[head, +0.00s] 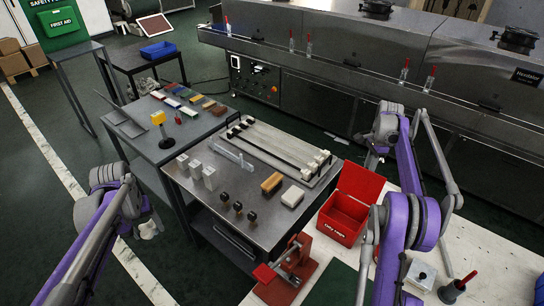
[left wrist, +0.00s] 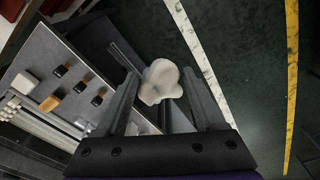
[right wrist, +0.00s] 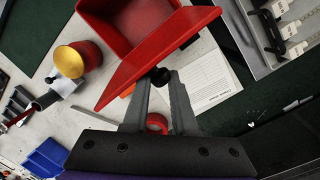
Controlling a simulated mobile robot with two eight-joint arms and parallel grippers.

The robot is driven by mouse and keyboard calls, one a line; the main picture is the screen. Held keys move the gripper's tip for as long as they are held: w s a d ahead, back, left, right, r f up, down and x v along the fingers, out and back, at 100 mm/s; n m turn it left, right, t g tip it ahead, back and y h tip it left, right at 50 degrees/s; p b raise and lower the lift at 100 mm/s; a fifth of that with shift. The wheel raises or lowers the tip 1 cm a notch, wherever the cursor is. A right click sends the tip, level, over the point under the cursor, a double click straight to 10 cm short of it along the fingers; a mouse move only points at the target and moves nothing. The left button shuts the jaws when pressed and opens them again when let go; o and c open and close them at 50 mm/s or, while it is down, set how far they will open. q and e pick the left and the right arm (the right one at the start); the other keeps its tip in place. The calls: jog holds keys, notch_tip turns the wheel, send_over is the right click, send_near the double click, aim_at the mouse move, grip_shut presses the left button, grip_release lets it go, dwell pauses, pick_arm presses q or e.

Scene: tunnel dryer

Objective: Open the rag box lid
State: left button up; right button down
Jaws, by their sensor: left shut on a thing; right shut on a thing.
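The red rag box (head: 338,228) stands on the light bench at the right in the head view. Its lid (head: 360,181) is raised and tilted up from the box; it also shows in the right wrist view (right wrist: 150,62). My right gripper (right wrist: 160,82) is shut on the lid's black knob (right wrist: 160,76). In the head view it is behind the lid and largely hidden by the arm. The inside of the box (right wrist: 135,22) is visible and looks empty. My left gripper (left wrist: 160,88) is shut on a crumpled white rag (left wrist: 161,80), held above the floor left of the steel table.
The steel table (head: 250,225) holds white blocks, black-handled stamps, brushes and a screen frame. A red clamp fixture (head: 287,272) stands in front of the box. The long steel dryer (head: 310,93) runs behind. Open floor lies left.

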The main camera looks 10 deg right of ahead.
jog(key=shift+w+a, duration=0.15)
jog(key=shift+w, duration=0.2)
jog(key=c, duration=1.1)
grip_release()
jog(key=shift+c, duration=0.2)
jog(key=o, duration=0.5)
jog(key=shift+w+a, duration=0.15)
jog(key=shift+w, duration=0.05)
jog(key=shift+s+d, duration=0.2)
jog(key=shift+w+d+r, duration=0.1)
jog(key=shift+r, duration=1.15)
jog(key=shift+w+d+r, duration=0.1)
jog(key=shift+d+r, duration=0.05)
jog(key=shift+r, duration=1.05)
jog(key=shift+w+d+r, duration=0.1)
jog(key=shift+r, duration=1.15)
jog(key=shift+s+f, duration=0.1)
